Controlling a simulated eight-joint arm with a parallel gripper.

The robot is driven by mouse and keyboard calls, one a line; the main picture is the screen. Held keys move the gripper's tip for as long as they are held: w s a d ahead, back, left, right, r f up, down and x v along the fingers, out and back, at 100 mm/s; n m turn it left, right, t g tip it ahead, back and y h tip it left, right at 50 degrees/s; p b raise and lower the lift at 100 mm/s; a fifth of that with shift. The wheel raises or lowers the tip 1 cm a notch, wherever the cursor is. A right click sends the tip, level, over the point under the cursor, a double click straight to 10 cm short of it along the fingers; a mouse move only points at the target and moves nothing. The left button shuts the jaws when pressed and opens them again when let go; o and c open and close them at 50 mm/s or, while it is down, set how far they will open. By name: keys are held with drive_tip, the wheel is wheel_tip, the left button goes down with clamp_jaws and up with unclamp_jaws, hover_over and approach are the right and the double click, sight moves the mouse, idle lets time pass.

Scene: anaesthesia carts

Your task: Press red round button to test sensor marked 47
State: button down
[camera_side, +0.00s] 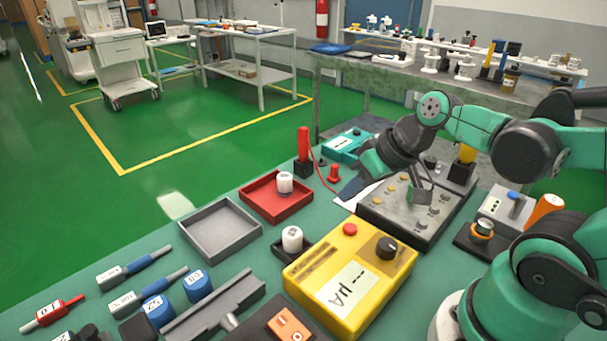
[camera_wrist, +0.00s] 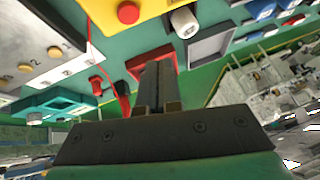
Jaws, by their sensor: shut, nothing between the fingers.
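The red round button (camera_side: 349,229) is on top of the yellow box (camera_side: 345,312), beside a black knob (camera_side: 387,248). The wrist view shows the button (camera_wrist: 128,12) at the top edge. A white sensor (camera_side: 292,239) stands in a black holder at the box's left edge, and shows in the wrist view (camera_wrist: 184,22). Another white cylinder (camera_side: 285,182) stands in the red tray (camera_side: 262,207). I cannot read 47 on either. My gripper (camera_side: 346,192) is shut and empty, behind the yellow box and apart from the button. In the wrist view its fingers (camera_wrist: 158,70) overlap the red tray.
A grey control panel (camera_side: 375,212) with knobs lies right of my gripper. A red upright probe (camera_side: 304,144) with a cable and a small red knob (camera_side: 334,172) stand to its left. An empty grey tray (camera_side: 205,248), blue items and an orange switch (camera_side: 289,324) lie in front.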

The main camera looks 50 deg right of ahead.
drive_tip(key=shift+w+a+r+n+t+h, duration=0.3)
drive_tip(key=shift+w+a+r+h, duration=0.05)
drive_tip(key=shift+r+h, duration=0.2)
drive_tip(key=shift+w+a+r+n+t+h, duration=0.3)
drive_tip(key=shift+r+h, duration=0.15)
drive_tip(key=shift+r, duration=0.1)
wheel_tip(320, 180, up, 5)
drive_tip(key=n+g, duration=0.6)
drive_tip(key=n, duration=0.9)
hover_over(351, 228)
drive_tip(key=n, duration=0.1)
drive_tip(key=r+n, duration=0.1)
drive_tip(key=n, duration=0.1)
drive_tip(key=shift+s+g, duration=0.25)
drive_tip(key=shift+g, duration=0.15)
drive_tip(key=f, duration=1.4)
drive_tip(key=shift+w, duration=0.25)
